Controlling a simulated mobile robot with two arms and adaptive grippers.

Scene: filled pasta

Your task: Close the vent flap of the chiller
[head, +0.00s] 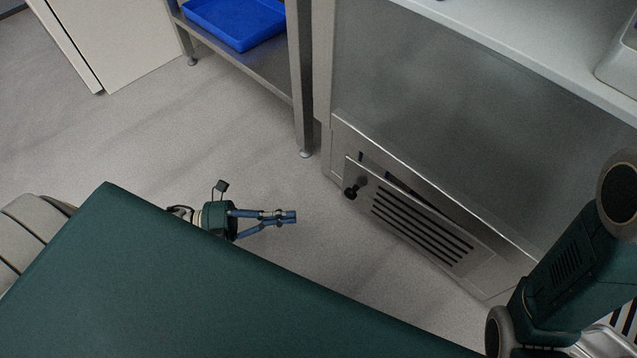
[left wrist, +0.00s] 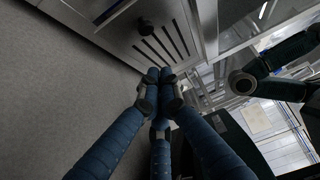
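The chiller (head: 450,110) is a grey metal cabinet on the right of the head view. Its vent flap (head: 400,232), low on the front, is a metal panel with several dark slots and a black knob (head: 351,191) at its left end. The flap stands tilted out, with a dark gap behind its top edge. In the left wrist view the flap (left wrist: 129,44) and knob (left wrist: 145,26) lie beyond the fingertips. My left gripper (head: 291,217) is empty, its blue fingertips together (left wrist: 159,75), left of the flap and apart from it. My right gripper is out of view.
A metal rack (head: 302,90) with a blue tray (head: 243,40) on its shelf stands left of the chiller. A white cabinet (head: 120,40) is at the back left. The floor (head: 160,140) between them and my left gripper is clear. A pale counter (head: 540,50) tops the chiller.

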